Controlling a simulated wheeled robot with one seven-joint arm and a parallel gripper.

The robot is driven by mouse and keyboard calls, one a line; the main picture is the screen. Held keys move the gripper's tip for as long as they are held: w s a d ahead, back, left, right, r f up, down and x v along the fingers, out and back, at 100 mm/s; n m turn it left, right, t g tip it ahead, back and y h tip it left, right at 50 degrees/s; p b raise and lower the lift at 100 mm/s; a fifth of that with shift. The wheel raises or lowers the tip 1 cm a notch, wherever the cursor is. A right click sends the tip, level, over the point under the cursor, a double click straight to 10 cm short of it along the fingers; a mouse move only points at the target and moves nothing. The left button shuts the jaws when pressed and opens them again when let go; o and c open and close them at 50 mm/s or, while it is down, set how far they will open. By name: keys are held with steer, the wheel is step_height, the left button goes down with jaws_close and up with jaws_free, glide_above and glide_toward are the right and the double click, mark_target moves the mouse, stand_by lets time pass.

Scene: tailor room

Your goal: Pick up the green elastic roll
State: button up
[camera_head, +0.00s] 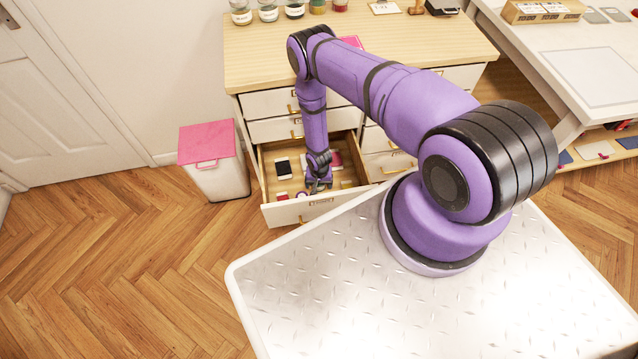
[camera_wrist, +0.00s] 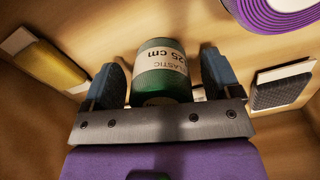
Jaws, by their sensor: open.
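The green elastic roll (camera_wrist: 163,72) is a dark green cylinder with a pale paper label in the wrist view. It lies in the open drawer (camera_head: 269,180), between the two fingers of my gripper (camera_wrist: 163,78). The fingers are open, one on each side of the roll, with a visible gap on the right and a narrower one on the left. In the head view my gripper (camera_head: 319,187) reaches down into the drawer near its front. The roll cannot be made out there behind my gripper.
A purple roll (camera_wrist: 268,12), a yellow item (camera_wrist: 46,66) and a black-and-white item (camera_wrist: 282,88) lie around the roll. The drawer's front panel (camera_head: 314,205) and side walls surround my gripper. A pink-lidded bin (camera_head: 214,165) stands left of the cabinet.

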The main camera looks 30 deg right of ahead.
steer(key=shift+f, duration=0.25)
steer(key=shift+c, duration=0.4)
steer(key=c, duration=0.9)
steer(key=shift+r, duration=0.15)
